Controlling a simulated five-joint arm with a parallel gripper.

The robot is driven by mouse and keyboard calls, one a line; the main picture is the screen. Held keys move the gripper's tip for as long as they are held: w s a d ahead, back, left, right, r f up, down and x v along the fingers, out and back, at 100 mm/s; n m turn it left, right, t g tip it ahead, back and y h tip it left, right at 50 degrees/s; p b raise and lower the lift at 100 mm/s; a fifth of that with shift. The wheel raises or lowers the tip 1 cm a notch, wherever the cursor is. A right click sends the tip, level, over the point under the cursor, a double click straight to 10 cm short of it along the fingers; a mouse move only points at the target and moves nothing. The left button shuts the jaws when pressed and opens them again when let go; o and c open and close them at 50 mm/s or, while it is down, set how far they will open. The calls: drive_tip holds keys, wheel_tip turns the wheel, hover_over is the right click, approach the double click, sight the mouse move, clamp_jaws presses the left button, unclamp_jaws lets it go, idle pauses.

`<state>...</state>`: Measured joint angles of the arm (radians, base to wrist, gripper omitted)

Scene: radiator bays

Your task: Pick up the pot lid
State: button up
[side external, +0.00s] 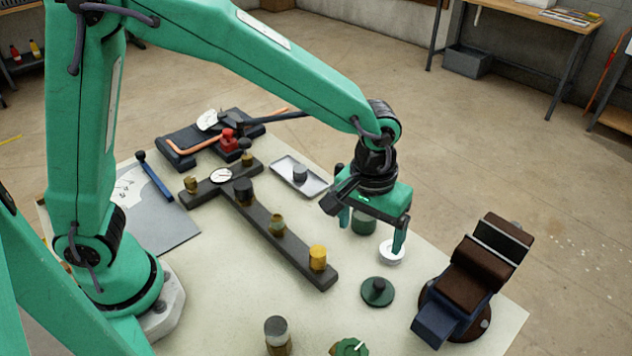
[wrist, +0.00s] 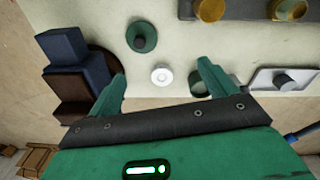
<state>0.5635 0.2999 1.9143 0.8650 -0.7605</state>
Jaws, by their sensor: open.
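A round green disc with a dark knob (side external: 377,294), which looks like the pot lid, lies flat on the pale table in the side view. It also shows at the top of the wrist view (wrist: 150,30). My gripper (side external: 372,232) is open and empty above the table, behind the green lid in the side view. In the wrist view its fingertips (wrist: 162,72) stand apart, with a small white round piece (wrist: 162,75) showing between them. The lid lies beyond the fingertips, apart from them. The white piece (side external: 391,252) is partly behind a finger in the side view.
A brown and blue vise-like block (side external: 474,270) stands right of the lid. A green cylinder (side external: 364,222) is close to my gripper. A dark bar with brass fittings (side external: 280,238) lies left. A grey tray (side external: 299,178) sits behind. Table is clear around the lid.

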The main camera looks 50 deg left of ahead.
hover_over(380, 282)
drive_tip(key=shift+g, duration=0.3)
wheel_tip(380, 282, down, 4)
drive_tip(key=shift+f, duration=0.15)
drive_tip(key=shift+f, duration=0.1)
drive_tip(key=shift+f, duration=1.25)
drive_tip(key=shift+s+f, duration=0.1)
drive_tip(key=shift+f, duration=2.45)
drive_tip(key=shift+c, duration=0.2)
drive_tip(key=c, duration=1)
